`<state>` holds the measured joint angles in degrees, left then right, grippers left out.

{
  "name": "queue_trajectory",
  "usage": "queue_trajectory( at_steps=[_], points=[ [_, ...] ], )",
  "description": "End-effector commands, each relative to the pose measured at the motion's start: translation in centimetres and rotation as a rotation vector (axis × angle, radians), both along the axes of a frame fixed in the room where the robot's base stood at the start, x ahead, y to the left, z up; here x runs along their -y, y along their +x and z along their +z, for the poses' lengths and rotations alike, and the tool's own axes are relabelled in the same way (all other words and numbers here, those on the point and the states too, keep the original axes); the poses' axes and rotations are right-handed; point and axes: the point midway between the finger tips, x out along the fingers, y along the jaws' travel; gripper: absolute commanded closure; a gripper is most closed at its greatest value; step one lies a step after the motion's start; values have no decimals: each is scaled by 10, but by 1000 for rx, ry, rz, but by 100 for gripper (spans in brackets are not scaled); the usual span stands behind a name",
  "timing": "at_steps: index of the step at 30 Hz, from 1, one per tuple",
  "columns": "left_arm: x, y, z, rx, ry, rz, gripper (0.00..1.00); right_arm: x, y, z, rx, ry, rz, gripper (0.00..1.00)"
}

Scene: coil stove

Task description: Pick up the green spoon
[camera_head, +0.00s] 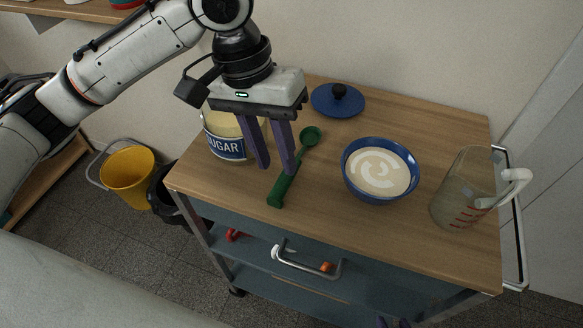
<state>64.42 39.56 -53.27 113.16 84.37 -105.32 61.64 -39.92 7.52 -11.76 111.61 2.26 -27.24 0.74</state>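The green spoon (281,190) lies on the wooden cart top, its bowl pointing to the back and its handle end toward the front edge. My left gripper (277,171) points down over the cart with its two purple fingers apart. Its right finger overlaps the middle of the spoon in the view and hides part of the handle. I see nothing held between the fingers; their exact height above the spoon is unclear. Two purple tips of my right gripper (392,323) show apart at the bottom edge, low in front of the cart; the rest is cut off.
A sugar canister (226,146) stands just left of the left gripper. A blue bowl (380,170) with cream-coloured contents is right of the spoon. A blue lid (337,100) lies behind, a measuring jug (466,190) at right. The cart's front strip is clear.

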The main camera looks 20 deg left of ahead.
Motion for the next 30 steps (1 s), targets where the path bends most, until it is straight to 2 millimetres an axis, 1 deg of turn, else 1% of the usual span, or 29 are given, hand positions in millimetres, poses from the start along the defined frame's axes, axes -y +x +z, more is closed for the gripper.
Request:
queue_trajectory(
  at_steps=[6, 9, 16, 17, 21, 22, 30],
  points=[
    [8, 1, -32, -4, 0, -3, 71, -1, 7, -1, 15, 1, 2, 68],
    [10, 1, -43, -2, 0, -2, 71, -2, 12, 1, 26, 2, 3, 68],
    [11, 1, -45, 1, 0, -2, 71, -3, 15, 6, 36, 4, 3, 68],
    [11, 1, -45, 1, 0, -2, 73, -3, 15, 6, 36, 4, 3, 68],
    [11, 1, -45, 1, 0, -1, 97, -3, 13, 5, 33, 4, 2, 68],
    [11, 1, -45, 1, 0, -1, 100, -3, 13, 5, 31, 3, 3, 68],
    [11, 1, -45, 1, 0, -1, 100, -2, 9, 0, 20, 2, 3, 68]
  ],
)
